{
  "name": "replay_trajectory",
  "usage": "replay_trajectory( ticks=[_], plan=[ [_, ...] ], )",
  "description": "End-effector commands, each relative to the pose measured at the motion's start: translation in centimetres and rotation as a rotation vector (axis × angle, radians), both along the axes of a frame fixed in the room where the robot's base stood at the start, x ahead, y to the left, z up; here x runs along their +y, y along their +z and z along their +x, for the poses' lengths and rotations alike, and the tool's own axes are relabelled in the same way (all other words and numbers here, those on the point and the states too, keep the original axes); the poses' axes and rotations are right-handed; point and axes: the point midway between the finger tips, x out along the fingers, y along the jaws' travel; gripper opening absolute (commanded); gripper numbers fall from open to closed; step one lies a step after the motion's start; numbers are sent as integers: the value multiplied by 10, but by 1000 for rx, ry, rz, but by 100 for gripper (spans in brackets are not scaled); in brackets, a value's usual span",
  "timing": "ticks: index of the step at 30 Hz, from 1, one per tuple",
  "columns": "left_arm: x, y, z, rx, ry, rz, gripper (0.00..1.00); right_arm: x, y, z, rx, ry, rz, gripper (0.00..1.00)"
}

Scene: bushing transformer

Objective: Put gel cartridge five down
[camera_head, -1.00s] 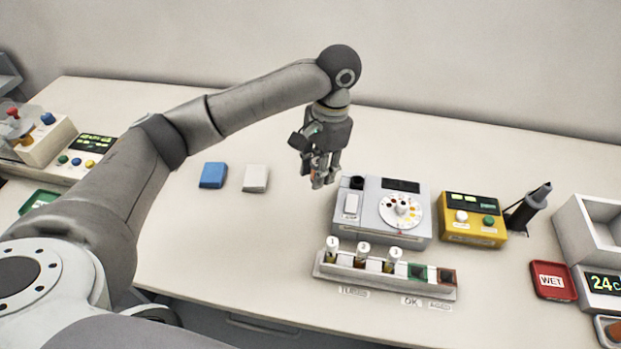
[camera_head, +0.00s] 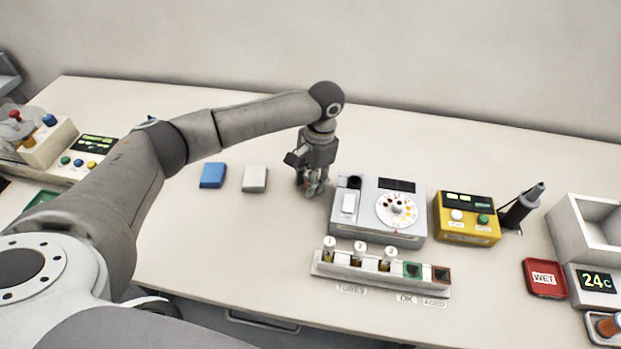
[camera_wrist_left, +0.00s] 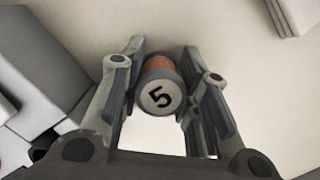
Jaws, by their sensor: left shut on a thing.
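Gel cartridge five (camera_wrist_left: 159,92) shows in the left wrist view as a small cylinder with an orange-brown body and a pale end marked 5. My left gripper (camera_wrist_left: 163,100) is shut on it, with a finger on each side. In the head view my left gripper (camera_head: 312,190) points down low over the table, between the white block and the grey tester. The cartridge is mostly hidden by the fingers there. I cannot tell whether it touches the table. My right gripper is not in view.
The grey dial tester (camera_head: 380,212) stands just right of the gripper. A white block (camera_head: 255,179) and a blue block (camera_head: 213,175) lie to the left. A tube rack (camera_head: 380,272), a yellow box (camera_head: 467,218) and a red WET tray (camera_head: 545,278) are further right. Table behind the gripper is clear.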

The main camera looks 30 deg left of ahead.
Motion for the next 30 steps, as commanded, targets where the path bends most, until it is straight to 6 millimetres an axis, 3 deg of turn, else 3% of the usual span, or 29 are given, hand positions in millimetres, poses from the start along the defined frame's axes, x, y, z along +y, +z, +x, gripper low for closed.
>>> replay_trajectory(
  ticks=[2,3,7,20,30],
  plan=[
    [0,-2,0,1,0,1,6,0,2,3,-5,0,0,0],
    [0,-2,0,0,0,0,34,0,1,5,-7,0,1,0],
    [0,-2,0,0,0,0,51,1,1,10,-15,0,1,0],
    [-1,5,1,-1,0,-2,52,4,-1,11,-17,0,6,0],
    [-7,71,10,-3,-1,-2,52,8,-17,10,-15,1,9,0]
  ],
)
